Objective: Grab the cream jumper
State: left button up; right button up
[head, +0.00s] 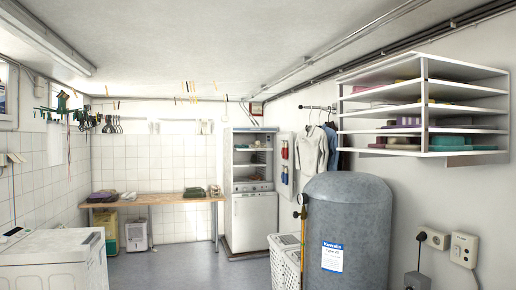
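A pale, cream-looking garment (312,151) hangs on the right wall, above and behind the grey tank. I cannot tell for sure whether it is a jumper or a shirt. A dark blue garment (332,150) hangs close to its right. The tank hides the lower part of the hanging clothes. Folded textiles (402,140) lie on the wall shelf at the right, and I cannot make out a cream jumper among them. Neither of my grippers is in view.
The grey tank (362,235) stands in front of the hanging clothes, with a white basket (284,258) at its left. A white fridge (254,215) and a wooden bench (160,201) stand at the back. A white machine (52,262) is front left. The middle floor (180,268) is clear.

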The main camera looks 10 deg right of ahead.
aim_at(259, 144)
jog(key=i+l+z, duration=0.1)
jog(key=i, duration=2.85)
jog(key=i+j+z, duration=0.1)
jog(key=i, duration=2.8)
jog(key=i+j+z, duration=0.1)
jog(key=i+z, duration=0.3)
jog(key=i+j+z, duration=0.2)
jog(key=i+z, duration=0.25)
jog(key=i+j+z, duration=0.6)
jog(key=j+z, duration=0.2)
